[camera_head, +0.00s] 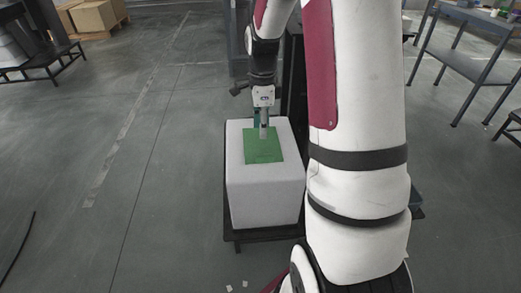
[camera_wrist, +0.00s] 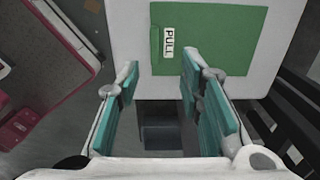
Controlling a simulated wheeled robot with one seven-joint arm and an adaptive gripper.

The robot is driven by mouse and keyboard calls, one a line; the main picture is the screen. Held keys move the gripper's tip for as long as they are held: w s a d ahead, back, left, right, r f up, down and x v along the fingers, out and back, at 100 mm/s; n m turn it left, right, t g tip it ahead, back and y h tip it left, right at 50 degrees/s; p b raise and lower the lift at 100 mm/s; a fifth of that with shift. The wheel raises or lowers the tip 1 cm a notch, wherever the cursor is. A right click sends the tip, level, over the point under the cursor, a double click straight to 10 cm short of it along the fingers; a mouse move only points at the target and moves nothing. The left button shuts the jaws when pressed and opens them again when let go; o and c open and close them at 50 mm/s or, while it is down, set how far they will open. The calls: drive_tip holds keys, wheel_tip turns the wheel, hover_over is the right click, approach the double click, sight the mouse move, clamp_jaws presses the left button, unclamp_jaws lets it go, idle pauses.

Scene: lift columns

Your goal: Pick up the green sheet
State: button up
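The green sheet (camera_head: 263,150) lies flat on top of a white block (camera_head: 265,192). In the wrist view the green sheet (camera_wrist: 215,45) shows a white label reading "PULL" (camera_wrist: 168,42) near its left edge. My gripper (camera_head: 264,133) is over the sheet in the head view. In the wrist view my gripper (camera_wrist: 160,72) has its two teal-padded fingers apart, with nothing between them. The fingertips overlap the sheet's near edge in the picture. I cannot tell whether they touch it.
The white block stands on a dark low base (camera_head: 258,235). A dark frame (camera_head: 294,75) stands close behind it. Cardboard boxes (camera_head: 93,17) are at the far left and a metal table (camera_head: 470,58) at the right. The floor left of the block is clear.

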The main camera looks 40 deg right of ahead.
drive_tip(key=b, duration=0.1)
hover_over(265, 155)
drive_tip(key=w, duration=0.1)
wheel_tip(265, 155, down, 5)
drive_tip(key=shift+a+f, duration=0.1)
drive_tip(key=shift+a, duration=0.05)
drive_tip(key=f+b, duration=0.1)
drive_tip(key=f, duration=0.1)
drive_tip(key=s+f+b, duration=0.1)
drive_tip(key=f+b, duration=0.1)
drive_tip(key=f, duration=0.1)
clamp_jaws()
